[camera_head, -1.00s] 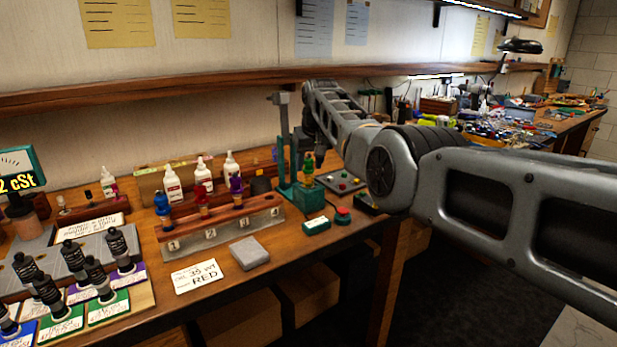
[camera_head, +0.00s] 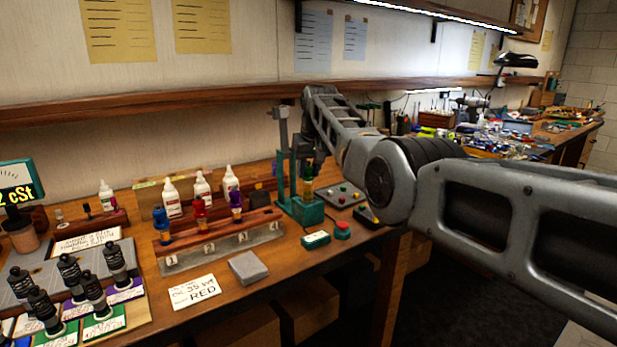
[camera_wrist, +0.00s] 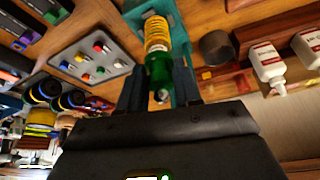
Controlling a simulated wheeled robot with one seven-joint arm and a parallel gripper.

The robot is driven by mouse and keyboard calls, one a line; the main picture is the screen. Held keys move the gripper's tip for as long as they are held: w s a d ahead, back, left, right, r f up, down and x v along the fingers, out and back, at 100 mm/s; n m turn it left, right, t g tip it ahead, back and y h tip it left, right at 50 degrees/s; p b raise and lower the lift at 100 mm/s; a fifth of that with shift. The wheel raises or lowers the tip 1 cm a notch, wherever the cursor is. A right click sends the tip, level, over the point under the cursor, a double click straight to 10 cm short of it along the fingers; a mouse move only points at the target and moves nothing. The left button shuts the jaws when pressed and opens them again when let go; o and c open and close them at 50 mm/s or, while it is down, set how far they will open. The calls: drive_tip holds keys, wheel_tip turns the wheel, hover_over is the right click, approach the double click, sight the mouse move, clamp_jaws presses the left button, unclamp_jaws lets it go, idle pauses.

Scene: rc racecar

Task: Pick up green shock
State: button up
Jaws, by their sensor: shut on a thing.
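The green shock (camera_wrist: 158,66), with a green top and a yellow spring, stands in the green press-like fixture (camera_head: 307,213) toward the back of the bench. It shows in the head view (camera_head: 308,180) just under my gripper, partly hidden by it. My gripper (camera_wrist: 158,92) is shut on the green top of the shock, one dark finger on each side. The shock's lower end is at the teal fixture in the wrist view; I cannot tell whether it is lifted clear.
A wooden rack (camera_head: 220,245) with blue, red and purple-topped shocks stands left of the fixture. White bottles (camera_head: 172,198) stand behind it. A button panel (camera_head: 340,194) and a small red button (camera_head: 342,229) lie to the right. Black shocks (camera_head: 95,290) stand at front left.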

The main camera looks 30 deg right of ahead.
wheel_tip(320, 180, up, 24)
drive_tip(key=p, duration=0.7)
idle(1.0)
drive_tip(key=shift+f, duration=0.1)
